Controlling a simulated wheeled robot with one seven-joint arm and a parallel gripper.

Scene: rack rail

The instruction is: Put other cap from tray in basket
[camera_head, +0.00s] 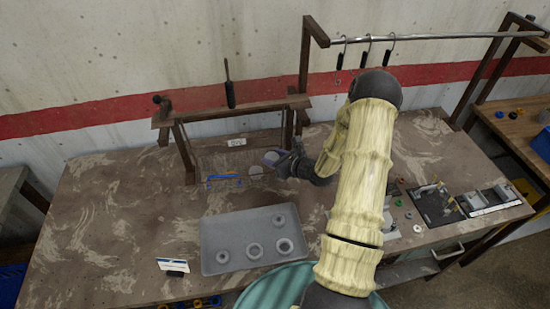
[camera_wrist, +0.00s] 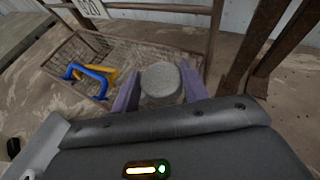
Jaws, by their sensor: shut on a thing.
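My gripper (camera_wrist: 160,88) is shut on a grey round cap (camera_wrist: 160,78), with one purple-grey finger on each side of it. In the head view my gripper (camera_head: 273,161) is over the right part of the wire mesh basket (camera_head: 207,163). The basket's mesh wall also shows in the wrist view (camera_wrist: 75,48). Blue and yellow handled things (camera_wrist: 92,76) lie in its left part. A pale round thing (camera_head: 255,170) shows beside the gripper in the head view; I cannot tell if it is a cap. The grey tray (camera_head: 218,228) is in front, holding several ring-like pieces (camera_head: 254,250).
A dark wooden frame (camera_head: 182,147) stands around the basket, with posts (camera_wrist: 268,45) close to the right of my gripper. A rail with hooks (camera_head: 430,37) is at the back right. Small parts and a black case (camera_head: 433,203) lie right. The table's left is clear.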

